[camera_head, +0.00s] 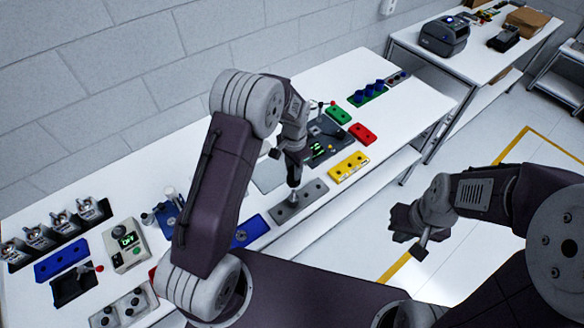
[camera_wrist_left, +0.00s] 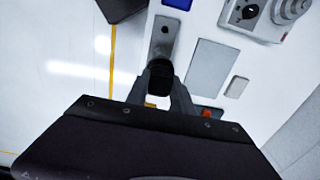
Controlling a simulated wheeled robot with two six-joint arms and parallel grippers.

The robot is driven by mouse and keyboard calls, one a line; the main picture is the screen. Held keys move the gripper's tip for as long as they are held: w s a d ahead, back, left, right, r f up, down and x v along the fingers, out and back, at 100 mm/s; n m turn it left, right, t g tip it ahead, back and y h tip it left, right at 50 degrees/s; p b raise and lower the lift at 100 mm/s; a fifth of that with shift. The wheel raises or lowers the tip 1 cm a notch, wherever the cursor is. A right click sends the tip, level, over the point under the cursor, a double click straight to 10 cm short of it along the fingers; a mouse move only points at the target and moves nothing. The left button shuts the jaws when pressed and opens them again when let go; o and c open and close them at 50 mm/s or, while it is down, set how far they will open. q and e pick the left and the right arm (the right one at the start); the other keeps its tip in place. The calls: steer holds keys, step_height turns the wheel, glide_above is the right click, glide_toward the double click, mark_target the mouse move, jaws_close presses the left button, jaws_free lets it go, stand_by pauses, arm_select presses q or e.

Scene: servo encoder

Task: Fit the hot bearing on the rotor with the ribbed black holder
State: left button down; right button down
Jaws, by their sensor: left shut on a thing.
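My left gripper (camera_head: 293,168) points down over a grey plate (camera_head: 312,194) near the front edge of the white table. It is shut on a black ribbed holder (camera_wrist_left: 160,76), which shows between its fingers in the left wrist view. Below the fingers in the head view, a small metallic piece (camera_head: 294,195) stands at the grey plate; I cannot tell whether it is the rotor or a bearing. My right gripper (camera_head: 408,224) is off the table's front side, over the floor, and its jaws are too unclear to read. I cannot pick out the hot bearing.
A cream unit with a green display (camera_head: 125,238) stands at the left. A dark device with a green display (camera_head: 318,149) lies behind the grey plate. Blue plate (camera_head: 249,231), yellow plate (camera_head: 349,167), red plate (camera_head: 362,134) and green plate (camera_head: 340,115) lie nearby.

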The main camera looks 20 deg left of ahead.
arm_select(q)
steer(key=shift+s+f+b, duration=0.15)
steer(key=shift+f+b, duration=0.2)
steer(key=shift+f, duration=0.25)
step_height(320, 180, down, 4)
steer(key=b, duration=0.2)
steer(key=shift+r+b, duration=0.25)
steer(key=shift+b, duration=0.15)
steer(key=shift+w+r+p, duration=0.25)
steer(key=shift+r+p, duration=0.1)
steer(key=shift+p, duration=0.05)
steer(key=shift+s+f, duration=0.1)
steer(key=shift+s, duration=0.25)
steer(key=shift+w+f, duration=0.1)
steer(key=shift+w, duration=0.1)
steer(key=shift+f, duration=0.1)
steer(key=shift+f+b, duration=0.8)
steer(key=shift+f, duration=0.15)
steer(key=shift+f, duration=0.1)
